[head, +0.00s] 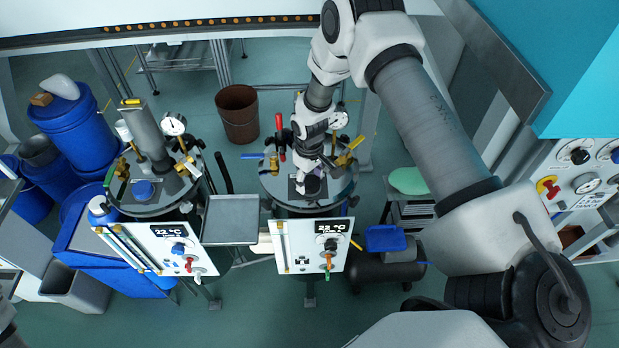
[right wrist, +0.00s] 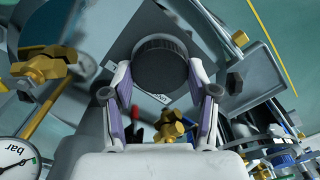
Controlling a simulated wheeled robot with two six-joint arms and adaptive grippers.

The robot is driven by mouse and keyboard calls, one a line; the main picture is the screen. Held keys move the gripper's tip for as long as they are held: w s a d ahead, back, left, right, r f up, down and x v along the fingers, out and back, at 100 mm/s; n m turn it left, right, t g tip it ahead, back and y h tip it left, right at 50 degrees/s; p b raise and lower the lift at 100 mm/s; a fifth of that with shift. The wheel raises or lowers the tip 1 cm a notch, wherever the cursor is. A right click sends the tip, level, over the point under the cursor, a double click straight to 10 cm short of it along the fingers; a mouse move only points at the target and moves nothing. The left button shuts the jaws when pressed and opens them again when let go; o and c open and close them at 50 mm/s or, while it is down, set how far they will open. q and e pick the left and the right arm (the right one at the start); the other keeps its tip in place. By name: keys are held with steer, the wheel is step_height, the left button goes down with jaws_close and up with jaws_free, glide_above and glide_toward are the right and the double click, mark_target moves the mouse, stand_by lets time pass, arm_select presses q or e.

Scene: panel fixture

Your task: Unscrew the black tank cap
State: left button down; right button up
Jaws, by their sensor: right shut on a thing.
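My right gripper (head: 308,181) comes down from above and is shut on the cap. In the right wrist view the round, ribbed black cap (right wrist: 160,65) sits between the two fingertips (right wrist: 161,74), one on each side. A grey plate with a small label lies behind it. I cannot tell whether the cap is seated or raised. My left gripper is not in view.
Valves with yellow handles (head: 345,158), a red-handled valve (head: 280,138) and a gauge (head: 339,119) stand close around the cap. A second tank with a blue cap (head: 144,190) is at left. A grey tray (head: 231,218) lies between the tanks.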

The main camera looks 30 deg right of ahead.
steer(key=shift+f, duration=0.1)
steer(key=shift+f+n+b, duration=0.1)
steer(key=shift+n+b, duration=0.7)
steer(key=shift+n, duration=0.4)
steer(key=shift+s+n, duration=0.1)
steer(key=shift+n, duration=0.4)
steer(key=shift+n+b, duration=0.55)
steer(key=shift+n, duration=0.05)
steer(key=shift+n+b, duration=0.3)
steer(key=shift+n, duration=0.8)
